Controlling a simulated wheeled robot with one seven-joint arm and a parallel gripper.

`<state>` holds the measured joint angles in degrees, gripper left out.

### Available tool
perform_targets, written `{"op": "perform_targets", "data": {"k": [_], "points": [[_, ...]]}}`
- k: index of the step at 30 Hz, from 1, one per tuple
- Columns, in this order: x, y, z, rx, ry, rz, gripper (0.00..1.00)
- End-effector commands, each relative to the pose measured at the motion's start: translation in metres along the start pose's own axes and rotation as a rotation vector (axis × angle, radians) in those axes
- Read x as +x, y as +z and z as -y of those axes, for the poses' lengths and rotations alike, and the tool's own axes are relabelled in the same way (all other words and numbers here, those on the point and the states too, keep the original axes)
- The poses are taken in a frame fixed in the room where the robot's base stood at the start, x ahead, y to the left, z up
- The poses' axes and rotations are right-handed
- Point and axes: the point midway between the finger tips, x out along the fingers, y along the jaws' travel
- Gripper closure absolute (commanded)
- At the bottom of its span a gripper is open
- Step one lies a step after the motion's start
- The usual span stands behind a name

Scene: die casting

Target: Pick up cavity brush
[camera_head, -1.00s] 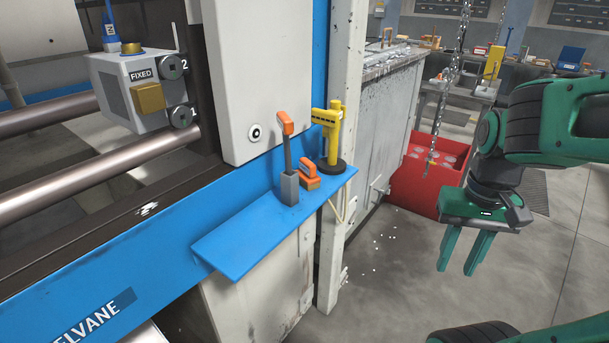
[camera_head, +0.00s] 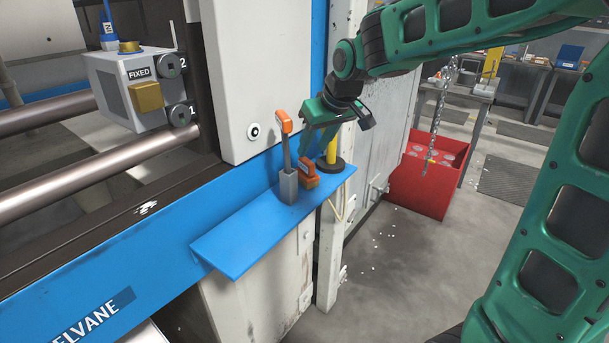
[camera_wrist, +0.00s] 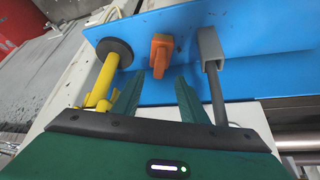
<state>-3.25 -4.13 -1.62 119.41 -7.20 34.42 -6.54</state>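A small orange hand tool (camera_head: 310,175), which looks like the cavity brush, sits on the blue shelf (camera_head: 238,240). Its bristles cannot be made out. It also shows in the wrist view (camera_wrist: 160,52), ahead of my gripper and between the lines of its fingers. My gripper (camera_wrist: 157,90) is open and empty, its two green fingers apart and pointing at the shelf. In the head view my gripper (camera_head: 306,150) is just above the orange tool, apart from it as far as I can tell.
A grey-shafted tool with an orange handle (camera_head: 287,122) stands in a grey holder (camera_head: 288,186) close on the left. A yellow tool on a black round base (camera_head: 331,165) stands close on the right, partly hidden by my gripper. The shelf's front left is clear.

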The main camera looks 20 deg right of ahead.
Motion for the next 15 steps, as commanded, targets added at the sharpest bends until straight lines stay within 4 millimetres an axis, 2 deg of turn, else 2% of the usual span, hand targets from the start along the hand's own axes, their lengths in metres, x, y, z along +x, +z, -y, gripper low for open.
{"op": "perform_targets", "data": {"k": [3, 11, 15], "points": [[0.017, 0.001, -0.001, 0.002, 0.0, 0.003, 0.61], [0.034, 0.001, -0.002, 0.004, 0.002, 0.002, 0.61], [0.054, 0.0, -0.002, 0.004, 0.002, 0.004, 0.61]]}}
